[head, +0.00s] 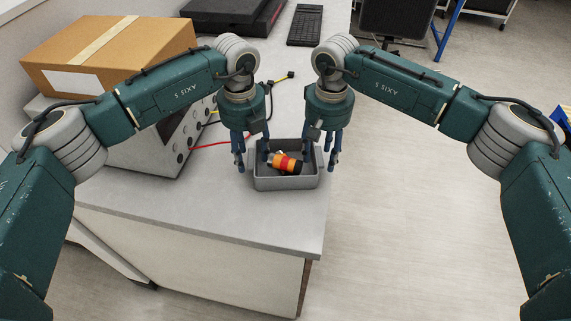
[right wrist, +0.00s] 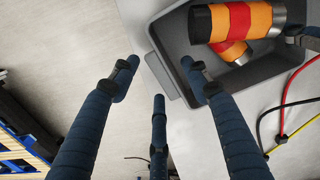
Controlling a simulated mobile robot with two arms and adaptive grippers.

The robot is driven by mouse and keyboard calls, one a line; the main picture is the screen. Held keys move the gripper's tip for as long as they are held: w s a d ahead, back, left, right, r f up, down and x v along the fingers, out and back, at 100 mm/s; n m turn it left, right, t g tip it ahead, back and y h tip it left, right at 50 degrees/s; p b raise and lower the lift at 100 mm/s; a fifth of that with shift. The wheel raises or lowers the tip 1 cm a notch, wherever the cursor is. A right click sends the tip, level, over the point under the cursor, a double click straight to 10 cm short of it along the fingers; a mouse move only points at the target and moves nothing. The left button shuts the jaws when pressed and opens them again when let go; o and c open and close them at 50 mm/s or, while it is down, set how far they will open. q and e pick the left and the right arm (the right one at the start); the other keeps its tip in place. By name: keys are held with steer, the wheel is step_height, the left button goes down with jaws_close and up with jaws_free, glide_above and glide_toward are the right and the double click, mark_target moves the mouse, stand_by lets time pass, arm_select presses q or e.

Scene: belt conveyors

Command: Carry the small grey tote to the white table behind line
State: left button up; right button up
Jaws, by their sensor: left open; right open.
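The small grey tote (head: 286,184) sits on a white-topped table (head: 215,215) near its right edge. Orange, red and black cylindrical items (head: 287,163) lie in it; the right wrist view shows two (right wrist: 240,22). My left gripper (head: 253,160) is open at the tote's left end, its fingers on either side of that wall. My right gripper (head: 322,160) is open at the right end. In the right wrist view the tote (right wrist: 182,50) is at upper right, its end ledge between my spread fingers. I cannot tell whether any finger touches it.
A cardboard box (head: 110,55) rests on a grey instrument (head: 150,145) at left, with red, yellow and black cables running toward the tote. A keyboard (head: 305,25) and a dark case (head: 235,15) lie farther back. Open floor (head: 420,210) is to the right.

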arm_select(q)
steer(key=shift+s+f, duration=0.1)
steer(key=shift+f, duration=0.65)
arm_select(e)
steer(key=shift+s+f, duration=0.1)
steer(key=shift+f, duration=0.65)
arm_select(q)
jaws_close()
arm_select(e)
jaws_close()
